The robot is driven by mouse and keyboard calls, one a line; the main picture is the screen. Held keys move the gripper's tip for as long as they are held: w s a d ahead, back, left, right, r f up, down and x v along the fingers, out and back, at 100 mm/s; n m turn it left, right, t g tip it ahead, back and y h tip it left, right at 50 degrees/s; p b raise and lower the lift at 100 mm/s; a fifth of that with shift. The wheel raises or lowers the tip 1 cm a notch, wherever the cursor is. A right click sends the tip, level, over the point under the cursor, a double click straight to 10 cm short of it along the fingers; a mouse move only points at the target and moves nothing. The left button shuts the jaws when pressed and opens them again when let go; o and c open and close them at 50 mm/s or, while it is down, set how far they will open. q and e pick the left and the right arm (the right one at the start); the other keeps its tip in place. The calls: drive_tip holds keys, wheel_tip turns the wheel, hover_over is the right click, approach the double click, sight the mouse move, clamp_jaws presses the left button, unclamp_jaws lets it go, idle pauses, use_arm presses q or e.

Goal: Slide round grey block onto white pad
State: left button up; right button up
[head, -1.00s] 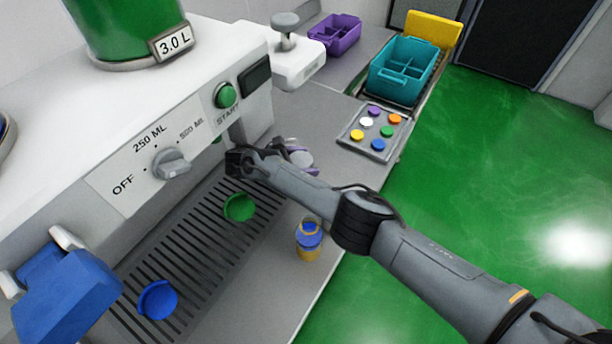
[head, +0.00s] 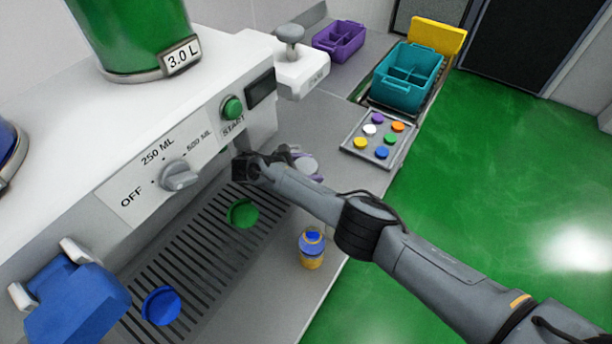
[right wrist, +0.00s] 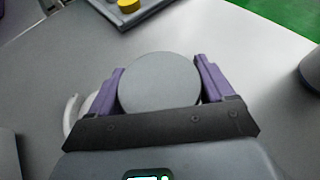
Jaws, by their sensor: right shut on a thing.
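The round grey block (right wrist: 160,82) is in my right gripper (right wrist: 162,88), between its two purple fingers, which are shut on its sides. In the head view the block (head: 308,167) shows only partly behind my right gripper (head: 305,160), over the grey counter right of the drip grille. The white pad (head: 370,130) is a small round disc among several coloured ones on a grey plate (head: 345,147), up and to the right of the block. The block and pad are apart. My left gripper is not in view.
A bottle with a blue top (head: 312,250) stands near the counter's right edge. Green (head: 242,213) and blue (head: 161,305) round pieces rest on the grille. Purple (head: 340,42) and teal (head: 408,78) bins stand at the back. Bare counter lies between block and plate.

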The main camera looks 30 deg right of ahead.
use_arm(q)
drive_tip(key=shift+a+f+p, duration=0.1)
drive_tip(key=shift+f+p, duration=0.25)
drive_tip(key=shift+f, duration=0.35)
use_arm(e)
drive_tip(key=shift+d+f, duration=0.15)
drive_tip(key=shift+f, duration=0.3)
use_arm(q)
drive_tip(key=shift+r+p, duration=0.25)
drive_tip(key=shift+p, duration=0.4)
use_arm(e)
drive_tip(key=shift+d+r, duration=0.3)
drive_tip(key=shift+d, duration=0.05)
use_arm(q)
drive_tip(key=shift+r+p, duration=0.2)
drive_tip(key=shift+p, duration=0.35)
use_arm(e)
drive_tip(key=shift+d+r, duration=0.2)
drive_tip(key=shift+r, duration=0.05)
use_arm(q)
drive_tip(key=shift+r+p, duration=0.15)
drive_tip(key=shift+p, duration=0.35)
use_arm(e)
drive_tip(key=shift+w+d+r, duration=0.1)
drive_tip(key=shift+d+r, duration=0.05)
drive_tip(key=shift+r, duration=0.05)
drive_tip(key=shift+f, duration=0.2)
drive_tip(key=o, duration=1.1)
drive_tip(key=shift+r, duration=0.1)
